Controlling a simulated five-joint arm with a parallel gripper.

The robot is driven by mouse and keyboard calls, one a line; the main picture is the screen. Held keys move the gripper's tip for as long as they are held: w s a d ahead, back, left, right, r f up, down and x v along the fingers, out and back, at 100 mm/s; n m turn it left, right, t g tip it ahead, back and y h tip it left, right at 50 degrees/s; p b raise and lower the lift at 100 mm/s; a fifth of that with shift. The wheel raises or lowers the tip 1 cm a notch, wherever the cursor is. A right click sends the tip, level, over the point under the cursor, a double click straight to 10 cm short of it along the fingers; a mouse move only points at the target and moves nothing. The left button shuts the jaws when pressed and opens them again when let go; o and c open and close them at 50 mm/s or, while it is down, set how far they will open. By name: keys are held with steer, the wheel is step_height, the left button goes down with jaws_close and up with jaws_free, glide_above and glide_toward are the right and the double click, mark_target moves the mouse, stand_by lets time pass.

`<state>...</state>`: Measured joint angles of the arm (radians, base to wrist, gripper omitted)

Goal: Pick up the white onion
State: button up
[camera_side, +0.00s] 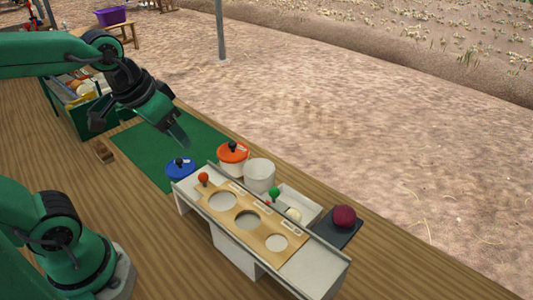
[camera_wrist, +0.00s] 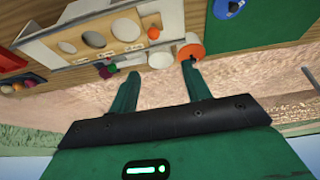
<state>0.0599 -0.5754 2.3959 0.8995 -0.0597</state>
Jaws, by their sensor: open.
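The white onion (camera_side: 293,214) is a small pale ball in a shallow white tray (camera_side: 303,199) behind the wooden-topped stand, near its right end. A green knob partly crowds it on the left. I cannot make the white onion out clearly in the wrist view. My gripper (camera_side: 181,134) is open and empty, high above the green mat and well to the left of the onion. In the wrist view my gripper (camera_wrist: 160,84) shows two green fingers spread apart with nothing between them.
The stand (camera_side: 235,210) has a board with round holes and a red knob. A red onion (camera_side: 344,216) sits on a dark plate at right. Bare wooden table lies in front.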

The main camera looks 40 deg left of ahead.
steer(key=w+d+f+g, duration=0.1)
steer(key=w+d+f, duration=0.1)
steer(key=w+d, duration=0.35)
steer(key=g, duration=0.4)
glide_above(292, 210)
step_height(292, 210, down, 14)
steer(key=shift+a+r, duration=0.1)
steer(key=shift+a, duration=0.05)
steer(key=shift+d+f, duration=0.2)
steer(key=shift+f, duration=0.1)
steer(key=shift+f, duration=0.1)
steer(key=shift+f, duration=1.25)
steer(key=shift+f, duration=0.1)
steer(key=shift+f, duration=2.5)
